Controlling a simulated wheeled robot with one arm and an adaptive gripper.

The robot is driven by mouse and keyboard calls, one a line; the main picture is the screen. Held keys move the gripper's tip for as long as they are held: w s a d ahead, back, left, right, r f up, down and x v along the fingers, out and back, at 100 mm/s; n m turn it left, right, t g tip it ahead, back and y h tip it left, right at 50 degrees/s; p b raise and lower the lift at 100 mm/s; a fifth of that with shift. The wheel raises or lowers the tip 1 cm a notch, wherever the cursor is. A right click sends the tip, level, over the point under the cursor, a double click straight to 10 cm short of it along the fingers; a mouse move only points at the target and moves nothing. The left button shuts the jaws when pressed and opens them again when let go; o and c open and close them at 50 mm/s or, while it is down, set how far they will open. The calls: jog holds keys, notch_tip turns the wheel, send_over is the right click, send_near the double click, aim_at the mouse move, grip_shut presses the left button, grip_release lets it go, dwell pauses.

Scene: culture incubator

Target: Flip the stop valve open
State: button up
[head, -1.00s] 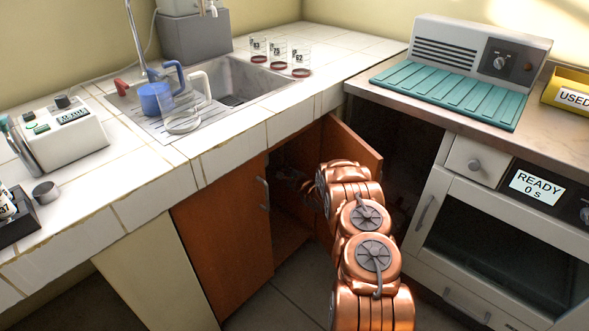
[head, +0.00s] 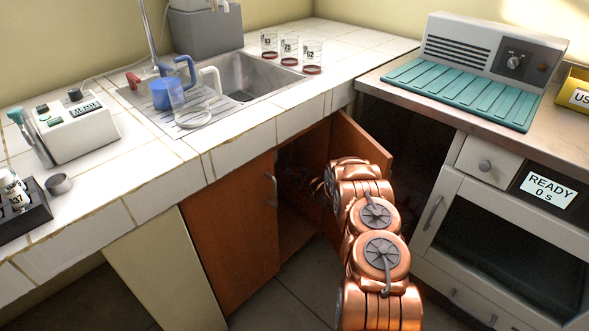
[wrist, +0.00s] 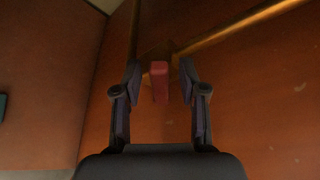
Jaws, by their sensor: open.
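The stop valve's red handle (wrist: 160,82) shows in the wrist view, at the end of a brass-coloured pipe (wrist: 235,27) inside the cupboard. My gripper (wrist: 160,88) is open, with one dark finger on each side of the red handle. Gaps show between the handle and both fingers. In the head view my copper arm reaches into the open cupboard (head: 229,240) under the sink. There the gripper and the valve are lost in shadow.
The sink (head: 245,80) and white tiled counter (head: 165,208) are above. A white oven (head: 480,235) stands to the right. Orange-brown panels surround the gripper in the wrist view.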

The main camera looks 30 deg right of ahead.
jog(key=v, duration=1.2)
dwell(0.3)
